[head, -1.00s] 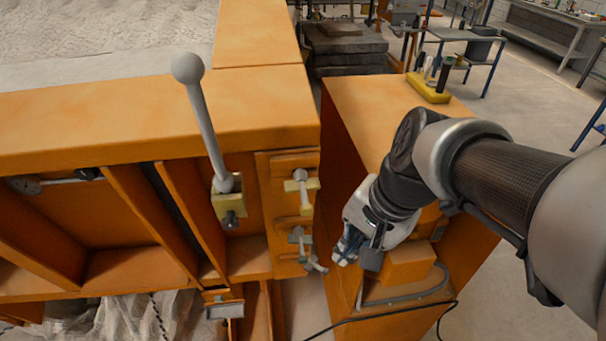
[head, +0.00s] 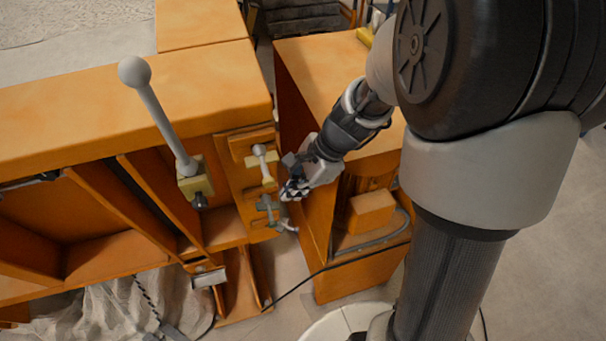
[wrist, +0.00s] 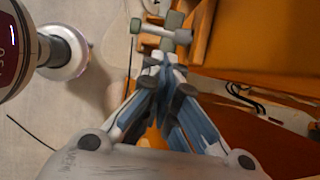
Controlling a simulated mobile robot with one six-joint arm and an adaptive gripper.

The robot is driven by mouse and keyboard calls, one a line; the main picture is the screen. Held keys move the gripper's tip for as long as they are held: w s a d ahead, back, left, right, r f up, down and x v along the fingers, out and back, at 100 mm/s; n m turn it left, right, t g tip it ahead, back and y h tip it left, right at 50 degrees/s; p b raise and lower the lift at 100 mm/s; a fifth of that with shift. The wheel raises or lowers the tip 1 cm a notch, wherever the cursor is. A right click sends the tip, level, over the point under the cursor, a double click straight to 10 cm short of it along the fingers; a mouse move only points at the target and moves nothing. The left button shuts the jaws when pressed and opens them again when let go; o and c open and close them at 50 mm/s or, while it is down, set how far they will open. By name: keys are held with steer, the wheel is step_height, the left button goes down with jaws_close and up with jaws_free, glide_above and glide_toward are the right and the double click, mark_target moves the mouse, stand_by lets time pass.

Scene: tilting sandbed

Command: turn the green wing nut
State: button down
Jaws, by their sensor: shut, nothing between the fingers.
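The green wing nut (head: 268,206) is a dull grey-green part low on the right end of the orange sandbed frame. In the wrist view the wing nut (wrist: 174,20) shows as green blocks around a grey crossbar, just beyond the fingertips. My gripper (head: 287,192) is close to its right side, with the fingers pointing toward it. In the wrist view the fingers of my gripper (wrist: 160,62) are together, with nothing between them. I cannot tell whether the tips touch the nut.
A small pale knobbed handle (head: 263,162) sits just above the nut. A long lever with a white ball (head: 135,72) stands to the left. An orange cabinet (head: 318,75) is close on the right, with a narrow gap between. A dark cable (head: 300,284) runs below.

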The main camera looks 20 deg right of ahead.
steer(key=shift+b+x, duration=0.4)
steer(key=shift+x, duration=2)
steer(key=shift+d+f+y+b, duration=0.1)
steer(key=shift+f+y+b, duration=0.15)
steer(key=shift+y+b, duration=0.55)
steer(key=shift+d+f+y+b, duration=0.1)
steer(key=shift+f+y+b, duration=0.2)
steer(key=shift+y+b, duration=0.5)
